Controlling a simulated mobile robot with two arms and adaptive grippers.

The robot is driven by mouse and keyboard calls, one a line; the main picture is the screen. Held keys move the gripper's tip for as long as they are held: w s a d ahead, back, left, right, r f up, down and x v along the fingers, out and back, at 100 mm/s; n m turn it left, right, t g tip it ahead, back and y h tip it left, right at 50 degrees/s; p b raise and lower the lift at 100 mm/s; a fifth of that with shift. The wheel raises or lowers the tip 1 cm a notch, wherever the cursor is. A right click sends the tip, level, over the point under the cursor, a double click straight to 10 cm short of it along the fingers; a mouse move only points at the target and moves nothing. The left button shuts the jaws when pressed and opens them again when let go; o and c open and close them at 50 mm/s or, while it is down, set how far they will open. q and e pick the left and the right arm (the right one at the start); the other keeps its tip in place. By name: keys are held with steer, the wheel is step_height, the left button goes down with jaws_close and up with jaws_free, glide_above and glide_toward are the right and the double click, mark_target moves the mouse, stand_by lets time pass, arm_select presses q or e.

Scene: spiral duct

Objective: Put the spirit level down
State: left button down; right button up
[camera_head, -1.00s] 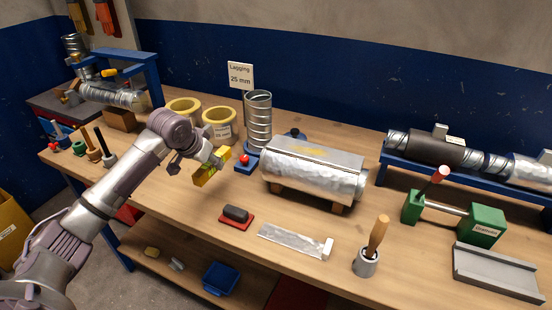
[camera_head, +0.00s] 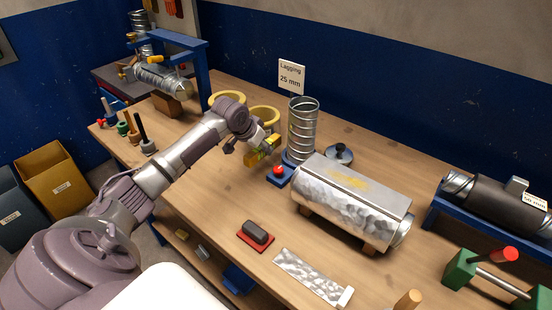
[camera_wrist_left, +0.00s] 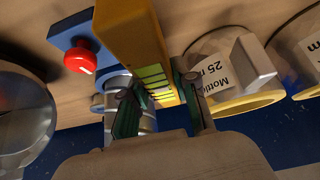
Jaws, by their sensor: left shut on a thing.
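The spirit level is a yellow bar (camera_head: 259,155) with green vials, and it also shows in the left wrist view (camera_wrist_left: 134,38). My left gripper (camera_head: 264,146) is shut on it and holds it just left of the upright spiral duct (camera_head: 302,130). In the left wrist view the two dark fingers (camera_wrist_left: 160,98) sit on either side of the bar. Whether the bar touches the bench (camera_head: 215,190) cannot be told. My right gripper is not in view.
A blue base with a red button (camera_head: 278,170) is close beside the level, and yellow-rimmed collars (camera_head: 264,113) stand behind it. A foil-clad duct section (camera_head: 350,200) lies to the right. A dark block on a red pad (camera_head: 257,234) lies in front. The bench left of the pad is bare.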

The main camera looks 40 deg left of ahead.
mark_target(264, 167)
arm_select(q)
steer(key=shift+f, duration=0.75)
step_height(264, 167, down, 3)
steer(key=shift+w+f+p, duration=0.15)
steer(key=shift+p, duration=0.25)
steer(key=shift+f, duration=0.25)
steer(key=c, duration=1.3)
jaws_free()
steer(key=o, duration=0.4)
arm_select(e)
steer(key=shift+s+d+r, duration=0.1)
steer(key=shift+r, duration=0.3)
